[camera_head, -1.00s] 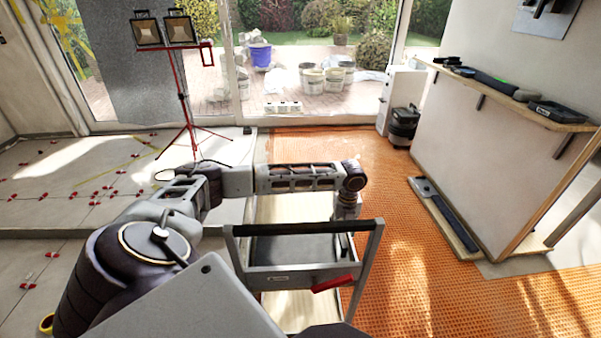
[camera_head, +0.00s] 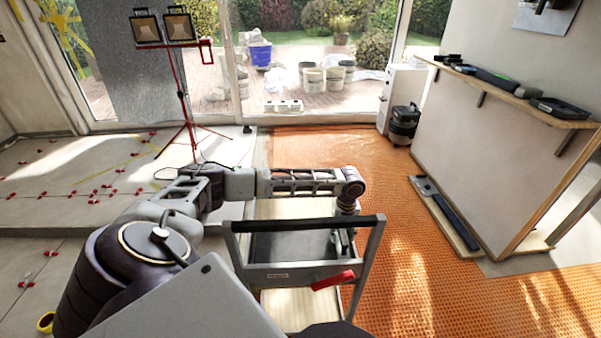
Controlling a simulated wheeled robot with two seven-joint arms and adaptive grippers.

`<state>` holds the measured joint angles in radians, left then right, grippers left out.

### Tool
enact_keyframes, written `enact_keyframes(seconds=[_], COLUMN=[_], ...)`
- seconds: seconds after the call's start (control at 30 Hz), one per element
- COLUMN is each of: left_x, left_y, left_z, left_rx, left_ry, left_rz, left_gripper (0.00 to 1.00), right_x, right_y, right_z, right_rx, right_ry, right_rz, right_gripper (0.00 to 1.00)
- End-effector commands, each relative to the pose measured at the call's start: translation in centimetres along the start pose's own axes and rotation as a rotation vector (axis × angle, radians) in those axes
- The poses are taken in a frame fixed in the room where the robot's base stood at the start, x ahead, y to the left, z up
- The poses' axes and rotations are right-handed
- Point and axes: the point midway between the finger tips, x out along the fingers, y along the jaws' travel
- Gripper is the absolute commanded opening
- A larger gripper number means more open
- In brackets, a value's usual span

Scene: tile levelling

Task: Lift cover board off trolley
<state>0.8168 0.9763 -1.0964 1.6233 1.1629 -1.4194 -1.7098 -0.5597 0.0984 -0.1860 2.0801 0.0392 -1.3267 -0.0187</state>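A trolley (camera_head: 304,222) with a dark handle bar and grey frame stands in front of me, at the lower middle. A pale wooden board (camera_head: 290,208) shows behind its handle, partly hidden by my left arm. A dark grey surface (camera_head: 285,246) shows inside the frame below it. My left arm reaches in from the left across the board. My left gripper (camera_head: 343,240) points down at the right side of the trolley, behind the handle bar. Its fingers are small and partly hidden, so I cannot tell whether they hold anything. My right gripper is out of view.
A red tool (camera_head: 333,281) hangs at the trolley's front. Orange matting (camera_head: 400,220) covers free floor to the right. A half wall with a wooden shelf (camera_head: 510,95) stands at the right. A red tripod lamp (camera_head: 187,110) stands at the back left. Tiles with red clips lie left.

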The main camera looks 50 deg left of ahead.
Motion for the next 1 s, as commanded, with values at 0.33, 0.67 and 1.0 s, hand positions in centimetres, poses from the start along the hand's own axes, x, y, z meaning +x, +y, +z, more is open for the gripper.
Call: enact_keyframes(seconds=[0.33,0.67,1.0], left_x=[0.0,-0.14,-0.4], left_y=[-0.01,-0.02,-0.04], left_z=[-0.01,0.07,0.06], left_rx=[0.0,0.0,0.0], left_ry=[0.0,-0.001,-0.001], left_rz=[0.0,0.0,-0.001], left_gripper=[0.0,0.0,0.0], right_x=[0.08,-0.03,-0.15], right_y=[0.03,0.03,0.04], right_z=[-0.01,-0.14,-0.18], right_rx=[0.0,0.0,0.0], right_ry=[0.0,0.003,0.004], right_rz=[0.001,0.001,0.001], right_gripper=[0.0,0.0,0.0])
